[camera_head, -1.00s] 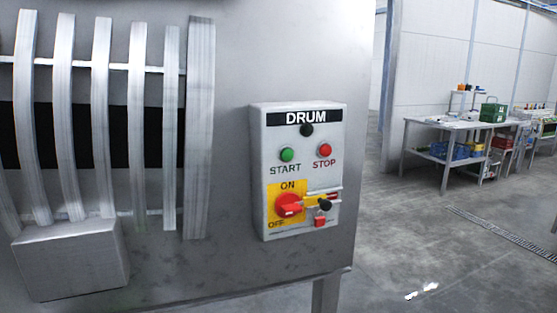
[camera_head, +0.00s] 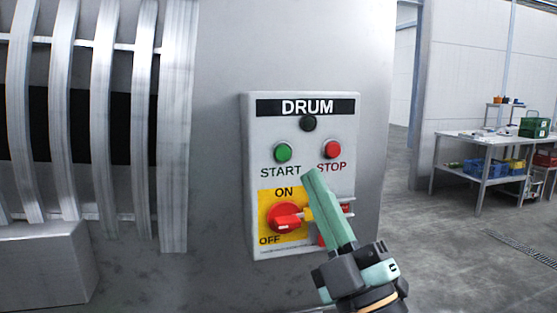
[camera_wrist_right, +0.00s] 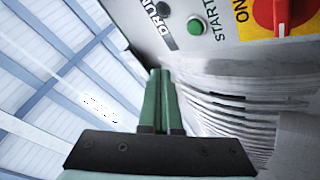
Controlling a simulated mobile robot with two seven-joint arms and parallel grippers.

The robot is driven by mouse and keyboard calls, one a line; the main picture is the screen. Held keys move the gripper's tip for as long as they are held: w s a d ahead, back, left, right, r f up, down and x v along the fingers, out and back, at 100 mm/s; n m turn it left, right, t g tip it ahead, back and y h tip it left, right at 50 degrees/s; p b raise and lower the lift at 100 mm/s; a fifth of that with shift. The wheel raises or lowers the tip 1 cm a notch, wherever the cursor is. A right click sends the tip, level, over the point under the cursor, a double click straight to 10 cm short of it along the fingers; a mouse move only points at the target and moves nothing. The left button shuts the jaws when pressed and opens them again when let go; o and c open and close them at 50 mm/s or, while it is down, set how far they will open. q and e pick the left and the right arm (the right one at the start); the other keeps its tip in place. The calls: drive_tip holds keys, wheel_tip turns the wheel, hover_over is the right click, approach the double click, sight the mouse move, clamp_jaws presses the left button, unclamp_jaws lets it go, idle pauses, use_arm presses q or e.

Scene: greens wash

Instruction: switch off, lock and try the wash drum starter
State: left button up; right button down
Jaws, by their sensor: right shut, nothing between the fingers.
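The starter box (camera_head: 252,130), labelled DRUM, is on the grey drum housing. It has a green START button (camera_head: 283,152), a red STOP button (camera_head: 332,149) and a red rotary handle (camera_head: 284,218) on a yellow ON/OFF plate. The handle's bar lies roughly level. A yellow piece (camera_head: 307,214) is at its right; red and metal parts beyond are partly hidden by my gripper. My right gripper (camera_head: 310,174) is shut and empty, its tips below and between the buttons; contact cannot be told. The wrist view shows its fingers (camera_wrist_right: 160,74), with START (camera_wrist_right: 196,26) and the handle (camera_wrist_right: 284,12) beyond.
Curved metal bars (camera_head: 105,100) of the drum stand at the left, above a grey metal block (camera_head: 45,265). A workbench (camera_head: 462,143) with bins stands far right. Open floor (camera_head: 450,250) lies between.

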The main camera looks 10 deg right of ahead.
sight(283, 153)
use_arm(q)
drive_tip(key=shift+f, duration=0.1)
use_arm(e)
drive_tip(key=shift+s+r+n+y, duration=0.3)
drive_tip(key=shift+r, duration=0.15)
use_arm(q)
drive_tip(key=shift+a, duration=0.1)
use_arm(e)
drive_tip(key=shift+w, duration=0.1)
use_arm(q)
drive_tip(key=shift+w+d+f+b, duration=0.35)
drive_tip(key=shift+w+d+b, duration=0.1)
drive_tip(key=shift+b, duration=0.5)
use_arm(e)
drive_tip(key=shift+w+a, duration=0.15)
drive_tip(key=shift+w, duration=4.2)
use_arm(q)
drive_tip(key=shift+s+f, duration=0.25)
drive_tip(key=shift+s, duration=0.15)
drive_tip(key=shift+w+r, duration=0.15)
drive_tip(key=shift+w, duration=0.2)
